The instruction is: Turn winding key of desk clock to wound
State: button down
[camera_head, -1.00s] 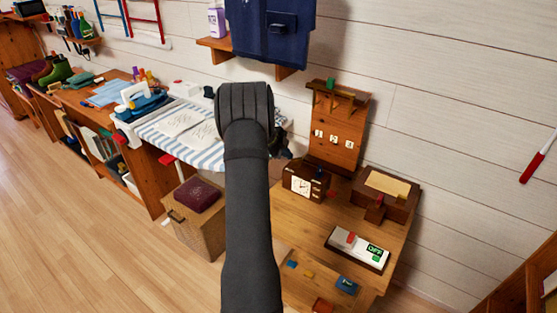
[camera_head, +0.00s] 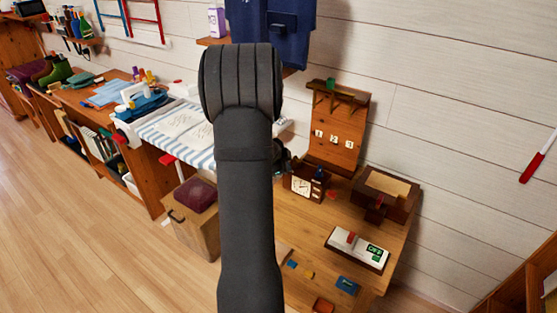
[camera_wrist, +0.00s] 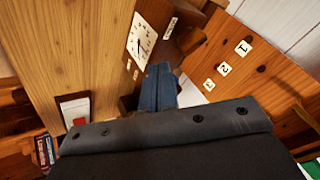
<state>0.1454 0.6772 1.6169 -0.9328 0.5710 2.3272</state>
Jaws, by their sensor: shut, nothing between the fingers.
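The desk clock (camera_head: 301,187), a brown wooden box with a white dial, stands on the desk's back left part. Its dial (camera_wrist: 142,38) shows at the top of the wrist view, with a small white label (camera_wrist: 171,28) beside it, too small to read surely. My gripper's blue-grey fingers (camera_wrist: 160,88) are together and empty, close to the clock in the wrist view; contact cannot be told. In the head view my arm mostly hides the gripper.
A wooden board with number tiles (camera_head: 350,142) stands behind the clock. A wooden box (camera_head: 398,186) and a white device with a green display (camera_head: 345,247) are to the right. Small coloured blocks lie at the desk's front. An ironing board (camera_head: 160,132) is at left.

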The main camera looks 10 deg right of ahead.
aim_at(297, 159)
jog(key=v, duration=0.5)
jog(key=shift+a+r, duration=0.1)
jog(key=c, duration=2.1)
grip_release()
jog(key=shift+s+a+r, duration=0.1)
jog(key=shift+r, duration=0.1)
jog(key=o, duration=0.4)
jog(key=shift+r, duration=0.15)
jog(key=o, duration=0.3)
jog(key=shift+n, duration=0.3)
jog(key=w+d+r+n+y, duration=0.1)
jog(key=d+r+n+y, duration=0.3)
jog(key=n, duration=0.7)
jog(key=w+d+r+n+y, duration=0.2)
jog(key=d+r+n+y, duration=0.15)
jog(key=d+n, duration=0.45)
jog(key=w+a+f, duration=0.1)
jog(key=w+f, duration=0.1)
jog(key=f, duration=0.3)
jog(key=w+a+f+n, duration=0.1)
jog(key=w+f, duration=0.1)
jog(key=f, duration=0.3)
jog(key=w+a+f+n, duration=0.1)
jog(key=w+f, duration=0.1)
jog(key=f, duration=0.3)
jog(key=shift+w+a+f+h, duration=0.1)
jog(key=shift+w+f+h, duration=0.05)
jog(key=shift+f+h, duration=0.25)
